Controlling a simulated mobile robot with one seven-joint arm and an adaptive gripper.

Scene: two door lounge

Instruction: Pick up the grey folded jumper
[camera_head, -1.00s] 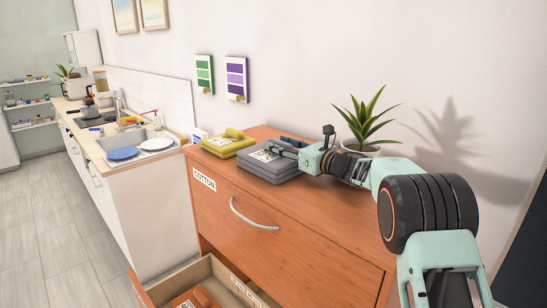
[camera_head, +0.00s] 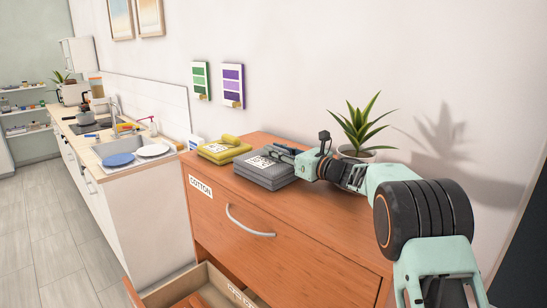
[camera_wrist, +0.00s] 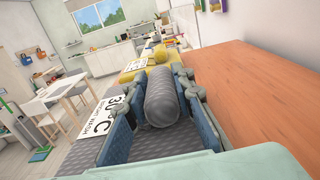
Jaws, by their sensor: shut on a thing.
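The grey folded jumper (camera_head: 262,173) lies on top of the wooden dresser, with a white printed label on its upper face. My gripper (camera_head: 284,152) reaches in from the right over it. In the wrist view my gripper (camera_wrist: 160,95) is shut on a rounded grey roll of the jumper (camera_wrist: 162,100), which sits between the two blue-padded fingers. The jumper's label, partly hidden by a finger, shows at the left there. Whether the jumper is clear of the dresser top cannot be told.
A yellow folded garment (camera_head: 223,149) lies just left of the jumper on the dresser (camera_head: 330,225). A potted plant (camera_head: 360,130) stands behind my arm near the wall. A drawer (camera_head: 215,285) below is open. The dresser's front right top is bare.

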